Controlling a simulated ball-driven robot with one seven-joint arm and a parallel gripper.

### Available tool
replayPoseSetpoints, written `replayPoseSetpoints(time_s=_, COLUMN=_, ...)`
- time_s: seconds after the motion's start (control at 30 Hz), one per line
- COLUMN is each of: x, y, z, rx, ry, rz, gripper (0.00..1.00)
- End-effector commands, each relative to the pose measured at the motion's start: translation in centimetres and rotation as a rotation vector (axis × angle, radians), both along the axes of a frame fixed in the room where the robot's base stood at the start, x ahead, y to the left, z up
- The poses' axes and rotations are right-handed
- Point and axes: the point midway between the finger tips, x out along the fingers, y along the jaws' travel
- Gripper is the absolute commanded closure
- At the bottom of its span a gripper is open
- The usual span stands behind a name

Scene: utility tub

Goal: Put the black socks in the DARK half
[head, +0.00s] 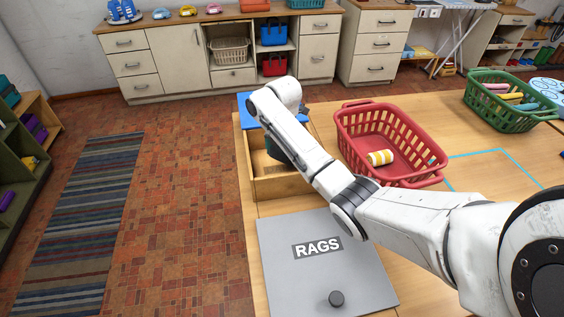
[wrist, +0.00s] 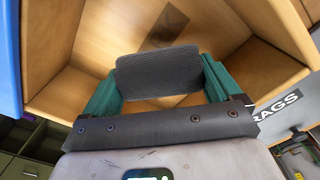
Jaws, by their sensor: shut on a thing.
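My gripper (wrist: 160,76) is shut on a dark grey-black bundle, the black socks (wrist: 158,72), which spans between its two green fingers in the wrist view. The socks are over the inside of an open wooden box (wrist: 262,68), with bare wooden floor and walls around them. A dark patch (wrist: 166,25) shows on the box floor beyond the socks. In the head view the wooden box (head: 283,187) stands at the table's left edge; my arm hides the gripper's tips and much of the inside. I cannot read any DARK label.
A grey lid marked RAGS (head: 318,275) with a round knob is in front of the box. A blue panel (head: 243,112) is at its back. A red basket (head: 345,130) with a yellow-striped roll (head: 380,158) is to the right. A green basket (head: 518,118) stands farther right.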

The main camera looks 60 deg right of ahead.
Motion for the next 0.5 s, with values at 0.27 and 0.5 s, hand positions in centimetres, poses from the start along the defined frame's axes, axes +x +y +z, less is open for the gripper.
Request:
replayPoseSetpoints(time_s=0.27, x=0.8, y=-0.6, z=-1.5, rx=0.0, ry=0.003, rz=-0.002, gripper=0.39)
replayPoseSetpoints(time_s=0.5, x=0.7, y=-0.5, z=-4.1, rx=0.0, ry=0.002, rz=-0.001, gripper=0.39)
